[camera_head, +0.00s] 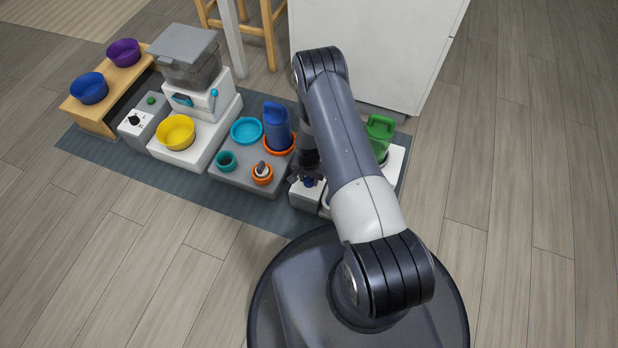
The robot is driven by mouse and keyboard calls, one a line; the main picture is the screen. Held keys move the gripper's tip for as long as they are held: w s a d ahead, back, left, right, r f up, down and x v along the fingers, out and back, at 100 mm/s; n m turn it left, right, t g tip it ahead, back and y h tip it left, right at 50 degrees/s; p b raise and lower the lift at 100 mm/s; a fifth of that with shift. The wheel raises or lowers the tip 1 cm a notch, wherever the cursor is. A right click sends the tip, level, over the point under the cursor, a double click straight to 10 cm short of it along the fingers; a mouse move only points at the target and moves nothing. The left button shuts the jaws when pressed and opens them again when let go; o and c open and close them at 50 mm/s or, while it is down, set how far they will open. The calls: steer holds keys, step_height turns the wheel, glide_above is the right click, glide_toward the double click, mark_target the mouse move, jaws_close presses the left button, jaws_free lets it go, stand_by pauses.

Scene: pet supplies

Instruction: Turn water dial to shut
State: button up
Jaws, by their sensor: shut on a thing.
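The water dial (309,183) shows as a small dark blue knob on top of a grey-white box (304,197), to the right of the grey tray. My gripper (308,179) points down from above and is shut on the dial. My arm and gripper cover much of the dial, so its pointer and turn angle cannot be told.
A grey tray (228,171) left of the box carries a blue jug (276,127), a light blue bowl (246,130) and small cups. A green jug (380,128) stands right of my arm. A white cabinet (370,50) stands behind. Open floor lies to the right.

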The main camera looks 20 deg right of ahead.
steer(key=shift+c, duration=1.3)
steer(key=shift+f+n+b, duration=0.1)
steer(key=shift+n+b, duration=0.2)
steer(key=n+b, duration=0.2)
steer(key=n, duration=0.1)
steer(key=shift+n, duration=0.3)
steer(key=n+b, duration=0.2)
steer(key=n, duration=0.2)
steer(key=shift+n, duration=0.3)
steer(key=n+b, duration=0.1)
steer(key=n, duration=0.3)
steer(key=shift+n, duration=0.3)
steer(key=shift+n+b, duration=0.7)
steer(key=shift+n, duration=1.5)
